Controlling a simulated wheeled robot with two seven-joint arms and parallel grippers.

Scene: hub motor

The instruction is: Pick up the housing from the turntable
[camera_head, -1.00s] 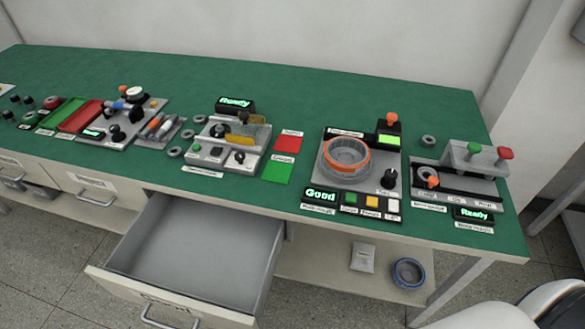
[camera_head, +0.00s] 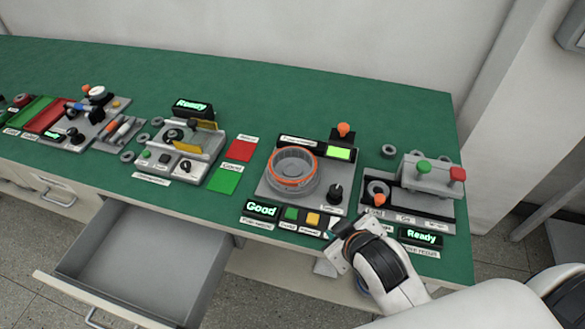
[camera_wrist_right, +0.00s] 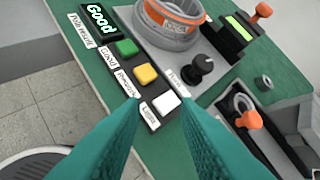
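The housing (camera_head: 293,168) is a round grey ring-shaped part with an orange band. It sits on the turntable station (camera_head: 262,187), whose display reads "Good". In the right wrist view the housing (camera_wrist_right: 172,20) is at the top, partly cut off by the frame edge. My right gripper (camera_head: 340,232) is at the front of the station, short of the housing and to its lower right. In the right wrist view its two teal fingers (camera_wrist_right: 155,108) are apart with nothing between them, near the white button. My left gripper is not in view.
A knob (camera_head: 336,192) and an orange-topped lever (camera_head: 343,130) stand close to the housing. A "Ready" station (camera_head: 410,195) with green and red handles is to the right. Red and green pads (camera_head: 224,180) lie left. An open drawer (camera_head: 140,255) juts out in front.

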